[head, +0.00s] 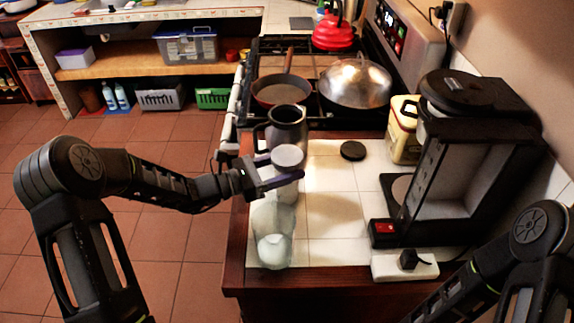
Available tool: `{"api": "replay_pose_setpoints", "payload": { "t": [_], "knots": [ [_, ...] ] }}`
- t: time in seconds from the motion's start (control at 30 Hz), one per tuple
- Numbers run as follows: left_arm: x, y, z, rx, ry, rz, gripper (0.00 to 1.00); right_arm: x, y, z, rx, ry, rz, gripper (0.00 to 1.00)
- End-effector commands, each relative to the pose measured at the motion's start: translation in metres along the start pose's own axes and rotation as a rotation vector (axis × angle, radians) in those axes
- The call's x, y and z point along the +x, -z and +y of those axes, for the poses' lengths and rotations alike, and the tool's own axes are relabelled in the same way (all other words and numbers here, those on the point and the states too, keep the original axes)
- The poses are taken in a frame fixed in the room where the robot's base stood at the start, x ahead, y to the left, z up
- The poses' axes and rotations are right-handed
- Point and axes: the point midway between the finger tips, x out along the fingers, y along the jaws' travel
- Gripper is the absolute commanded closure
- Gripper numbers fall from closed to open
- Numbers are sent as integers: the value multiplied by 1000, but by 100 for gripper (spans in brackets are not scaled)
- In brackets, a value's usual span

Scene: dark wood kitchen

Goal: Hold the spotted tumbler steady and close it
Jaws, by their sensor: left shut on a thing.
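A clear tumbler (272,222) stands upright near the front left edge of the tiled counter, with something whitish in its bottom. I cannot make out spots on it at this size. My left gripper (280,172) reaches in from the left and is shut on a pale round lid (287,156). The lid is above and behind the tumbler in the picture, apart from its mouth. My right arm shows at the lower right, but its gripper is out of view.
A dark metal jug (287,125) stands close behind the lid. A black round cap (352,150) lies on the tiles. A coffee machine (460,150), a tin (404,130) and a power strip (405,266) are at right. The stove with pans is behind. The middle tiles are clear.

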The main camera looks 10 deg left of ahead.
Motion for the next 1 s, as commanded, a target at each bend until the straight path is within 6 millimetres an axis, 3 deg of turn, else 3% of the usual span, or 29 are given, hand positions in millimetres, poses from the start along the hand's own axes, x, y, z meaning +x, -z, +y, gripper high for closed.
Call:
{"api": "replay_pose_setpoints", "payload": {
  "t": [0.1, 0.13, 0.3, 0.4, 0.73, 1.0],
  "knots": [
    [0, 3, 0, 1, 1, -3, 100, 3, 0, 1, -1, 1, 1, 5],
    [0, 3, 0, 0, 0, 0, 40, 2, 0, 0, -1, 1, 1, 5],
    [0, 2, 0, 0, 0, 0, 26, 2, 0, 0, -1, 1, 1, 5],
    [0, 2, 0, 0, 0, 0, 20, 2, 0, 0, -1, 1, 1, 5],
    [-1, -1, 0, 0, -1, 1, 20, -1, 0, 0, 0, 0, 0, 5],
    [-37, 2, 2, 1, -5, 2, 20, 11, 1, 3, -2, 3, 3, 5]
  ]
}}
